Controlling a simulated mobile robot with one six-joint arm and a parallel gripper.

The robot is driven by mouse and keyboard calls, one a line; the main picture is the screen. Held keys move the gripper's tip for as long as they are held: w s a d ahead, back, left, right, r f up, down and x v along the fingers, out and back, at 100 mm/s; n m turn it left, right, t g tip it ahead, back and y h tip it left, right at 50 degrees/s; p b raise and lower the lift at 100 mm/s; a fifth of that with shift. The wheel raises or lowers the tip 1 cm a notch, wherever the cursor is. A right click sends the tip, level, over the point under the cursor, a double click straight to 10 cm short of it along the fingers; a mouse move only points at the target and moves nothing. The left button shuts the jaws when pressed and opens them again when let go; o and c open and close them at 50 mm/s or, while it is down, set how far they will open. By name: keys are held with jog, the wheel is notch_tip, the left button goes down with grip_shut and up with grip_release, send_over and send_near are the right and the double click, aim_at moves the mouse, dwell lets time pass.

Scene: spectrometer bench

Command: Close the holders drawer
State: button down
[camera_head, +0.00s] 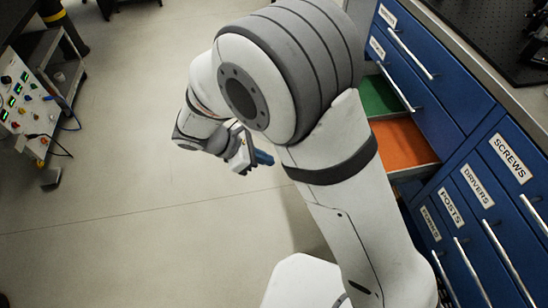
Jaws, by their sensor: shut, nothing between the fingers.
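The blue cabinet (470,135) has other drawers closed, labelled SCREWS, DRIVERS and POSTS among others, with long bar handles. A dark perforated bench top (480,35) lies above. An instrument panel (22,110) stands at the far left. The floor (130,190) between is clear.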

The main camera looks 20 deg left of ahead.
jog(key=w+d+f+b, duration=0.1)
jog(key=w+d+f, duration=0.4)
jog(key=d, duration=0.3)
jog(key=shift+f+b, duration=0.2)
jog(key=shift+b, duration=0.2)
jog(key=shift+d, duration=0.2)
